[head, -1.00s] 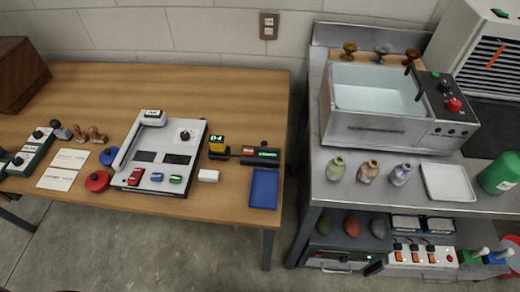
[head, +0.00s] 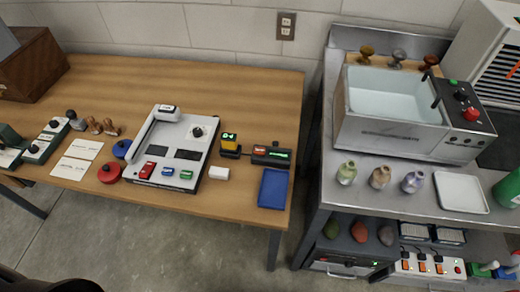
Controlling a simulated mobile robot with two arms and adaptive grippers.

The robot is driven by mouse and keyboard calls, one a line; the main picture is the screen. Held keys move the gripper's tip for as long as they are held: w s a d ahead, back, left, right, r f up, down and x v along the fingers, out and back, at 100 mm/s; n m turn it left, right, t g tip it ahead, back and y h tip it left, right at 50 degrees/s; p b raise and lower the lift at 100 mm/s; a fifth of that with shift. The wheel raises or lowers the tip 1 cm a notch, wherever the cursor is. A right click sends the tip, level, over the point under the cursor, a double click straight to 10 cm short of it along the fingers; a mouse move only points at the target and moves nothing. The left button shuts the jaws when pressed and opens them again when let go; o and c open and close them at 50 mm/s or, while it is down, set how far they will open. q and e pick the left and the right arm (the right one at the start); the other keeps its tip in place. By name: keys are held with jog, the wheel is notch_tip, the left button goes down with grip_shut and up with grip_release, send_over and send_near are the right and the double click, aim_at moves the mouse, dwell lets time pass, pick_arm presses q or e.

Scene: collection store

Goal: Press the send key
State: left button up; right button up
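A white and grey desk device (head: 172,148) with a raised bar along its left side sits on the wooden table. Its front edge carries a red key (head: 147,170), a blue key (head: 167,172) and a green key (head: 186,174). Their lettering is too small to read, so I cannot tell which is the send key. A black knob (head: 197,132) and two dark panels are on its top. Neither of my grippers shows in the head view. A dark rounded shape at the bottom left edge is too cut off to identify.
The wooden table (head: 240,88) has free room at the back. A metal bench (head: 400,205) stands right, across a gap.

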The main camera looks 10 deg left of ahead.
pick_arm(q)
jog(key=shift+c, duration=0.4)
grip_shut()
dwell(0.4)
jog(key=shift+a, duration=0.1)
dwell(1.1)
